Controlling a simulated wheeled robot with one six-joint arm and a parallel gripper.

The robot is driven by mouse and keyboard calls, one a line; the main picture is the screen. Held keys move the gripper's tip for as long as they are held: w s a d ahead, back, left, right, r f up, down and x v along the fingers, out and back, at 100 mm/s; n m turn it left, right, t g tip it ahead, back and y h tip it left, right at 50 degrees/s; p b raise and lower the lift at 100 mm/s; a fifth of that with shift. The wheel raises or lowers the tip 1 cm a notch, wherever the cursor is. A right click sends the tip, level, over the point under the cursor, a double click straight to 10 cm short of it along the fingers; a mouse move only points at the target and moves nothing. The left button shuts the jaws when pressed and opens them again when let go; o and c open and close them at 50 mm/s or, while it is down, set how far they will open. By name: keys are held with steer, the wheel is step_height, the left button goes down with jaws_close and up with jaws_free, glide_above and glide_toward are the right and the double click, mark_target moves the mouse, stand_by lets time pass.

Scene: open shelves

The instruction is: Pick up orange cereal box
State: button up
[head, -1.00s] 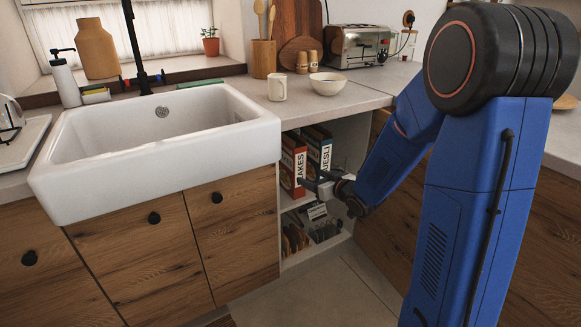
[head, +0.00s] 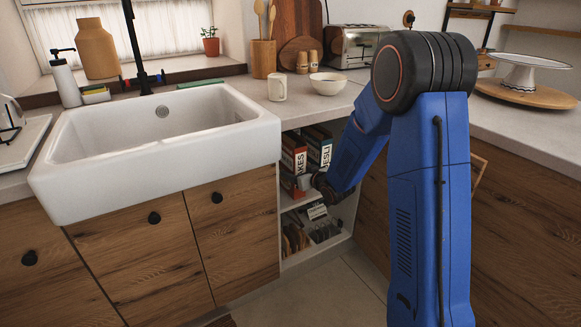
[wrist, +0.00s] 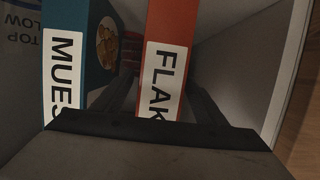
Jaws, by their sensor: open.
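The orange cereal box (head: 294,155), labelled FLAKES, stands upright on the upper shelf of the open cabinet. In the wrist view the orange box (wrist: 171,28) shows its white label between my gripper's fingers. My gripper (wrist: 160,75) is open, with one dark finger on each side of the box. The left finger lies in the gap between the orange box and the blue muesli box (wrist: 70,45). Contact with the box cannot be told. In the head view my gripper (head: 306,183) is at the lower front of the orange box and covers part of it.
The blue muesli box (head: 318,148) stands close beside the orange box. A cabinet wall (wrist: 245,60) is on its other side. The lower shelf holds several dark items (head: 318,233). The sink (head: 165,140) and the counter (head: 330,103) are above and around the opening.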

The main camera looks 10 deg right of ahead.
steer(key=shift+f+x, duration=0.15)
steer(key=shift+x, duration=1.1)
steer(key=shift+f+x, duration=0.15)
steer(key=shift+x, duration=1.1)
steer(key=c, duration=1.4)
steer(key=shift+c, duration=0.2)
steer(key=shift+r, duration=0.15)
steer(key=v, duration=0.6)
steer(key=f+v, duration=0.1)
steer(key=v, duration=0.5)
steer(key=f+v, duration=0.1)
steer(key=v, duration=0.5)
steer(key=shift+s+d+f, duration=0.1)
steer(key=shift+s, duration=0.4)
